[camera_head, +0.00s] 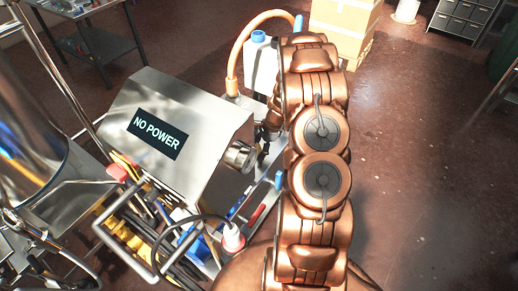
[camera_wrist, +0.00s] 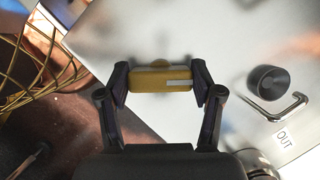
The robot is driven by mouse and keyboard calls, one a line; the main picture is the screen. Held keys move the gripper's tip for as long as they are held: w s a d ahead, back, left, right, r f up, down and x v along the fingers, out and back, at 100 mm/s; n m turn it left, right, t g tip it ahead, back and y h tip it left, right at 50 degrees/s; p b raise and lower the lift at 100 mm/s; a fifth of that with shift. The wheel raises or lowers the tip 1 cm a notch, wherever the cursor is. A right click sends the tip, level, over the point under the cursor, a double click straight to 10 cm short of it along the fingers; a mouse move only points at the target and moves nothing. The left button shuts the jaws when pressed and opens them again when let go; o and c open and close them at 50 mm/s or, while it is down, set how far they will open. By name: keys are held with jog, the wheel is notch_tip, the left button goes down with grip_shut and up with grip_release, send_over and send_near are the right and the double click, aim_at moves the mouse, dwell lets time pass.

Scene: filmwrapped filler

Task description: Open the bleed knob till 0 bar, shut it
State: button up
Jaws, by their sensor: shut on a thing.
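In the wrist view, my gripper (camera_wrist: 163,82) is shut on a yellow bar-shaped knob (camera_wrist: 150,80) with a white mark on its right part. It appears to be the bleed knob; no label on it is readable. The two dark fingers press on its left and right ends. A small brass-coloured round part shows just behind it, against a pale metal panel (camera_wrist: 205,35). In the head view my copper arm hides most of the gripper, and the yellow knob cannot be seen. No pressure gauge can be read in either view.
A dark round knob (camera_wrist: 268,82) and a bent metal handle (camera_wrist: 290,108) sit right of my gripper, near an OUT label (camera_wrist: 284,138). A steel cabinet (camera_head: 195,105) reads NO POWER. Open floor (camera_head: 430,150) lies right of my arm.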

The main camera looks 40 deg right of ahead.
jog(key=n+b, duration=0.1)
jog(key=n+g+b, duration=0.1)
jog(key=n+b, duration=0.1)
jog(key=shift+f+n, duration=0.25)
jog(key=shift+n, duration=0.05)
jog(key=n+g+b, duration=0.2)
jog(key=n+b, duration=0.3)
jog(key=shift+w, duration=0.1)
jog(key=n+g+b, duration=0.1)
jog(key=n, duration=0.1)
jog(key=n+h+b, duration=0.1)
jog(key=n+b, duration=0.1)
jog(key=shift+r+n+g, duration=0.1)
jog(key=shift+n+g, duration=0.3)
jog(key=shift+r+n+g+h+b, duration=0.1)
jog(key=shift+n+g+h+b, duration=0.25)
jog(key=shift+n, duration=0.55)
jog(key=shift+r+n+g+h+b, duration=0.2)
jog(key=shift+n+b, duration=0.25)
jog(key=shift+n, duration=0.45)
jog(key=shift+f, duration=0.15)
jog(key=o, duration=1.1)
jog(key=shift+o, duration=0.2)
